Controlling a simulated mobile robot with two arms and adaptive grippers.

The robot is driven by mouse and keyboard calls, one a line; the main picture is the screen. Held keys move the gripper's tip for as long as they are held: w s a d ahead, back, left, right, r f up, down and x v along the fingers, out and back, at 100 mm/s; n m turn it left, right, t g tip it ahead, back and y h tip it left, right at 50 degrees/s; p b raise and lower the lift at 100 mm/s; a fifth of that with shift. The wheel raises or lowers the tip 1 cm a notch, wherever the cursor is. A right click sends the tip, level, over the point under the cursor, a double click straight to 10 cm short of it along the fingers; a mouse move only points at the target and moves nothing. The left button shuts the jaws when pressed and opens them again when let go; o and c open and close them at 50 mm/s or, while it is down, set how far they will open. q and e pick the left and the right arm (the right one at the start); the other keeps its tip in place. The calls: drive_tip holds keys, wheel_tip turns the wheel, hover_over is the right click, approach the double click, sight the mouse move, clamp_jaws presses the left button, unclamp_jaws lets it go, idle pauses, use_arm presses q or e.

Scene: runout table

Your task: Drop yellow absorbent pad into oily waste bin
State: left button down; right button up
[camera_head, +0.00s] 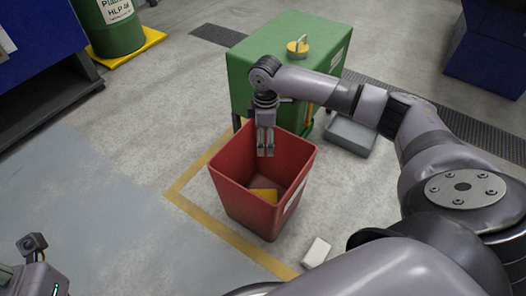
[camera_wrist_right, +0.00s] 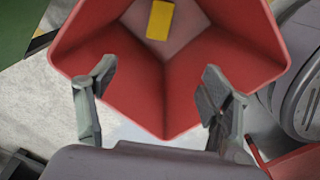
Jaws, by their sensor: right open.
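The red bin (camera_head: 258,214) stands on the floor inside a yellow line corner. The yellow absorbent pad (camera_head: 265,195) lies inside it on the bottom. In the right wrist view the pad (camera_wrist_right: 160,20) shows flat on the floor of the bin (camera_wrist_right: 110,75), apart from the walls. My right gripper (camera_head: 265,150) points down over the bin's mouth, above the pad. Its fingers (camera_wrist_right: 155,85) are spread wide with nothing between them. My left gripper (camera_head: 38,262) shows only partly at the lower left edge, and its fingers cannot be made out.
A green cabinet (camera_head: 262,55) with a yellow round item (camera_head: 298,47) on top stands behind the bin. A grey tray (camera_head: 350,135) lies right of it. A white block (camera_head: 316,252) is on the floor. A green drum (camera_head: 118,30) stands at the back left. The left floor is clear.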

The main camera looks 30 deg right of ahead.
wheel_tip(320, 180, up, 9)
idle(0.3)
drive_tip(key=shift+r, duration=0.1)
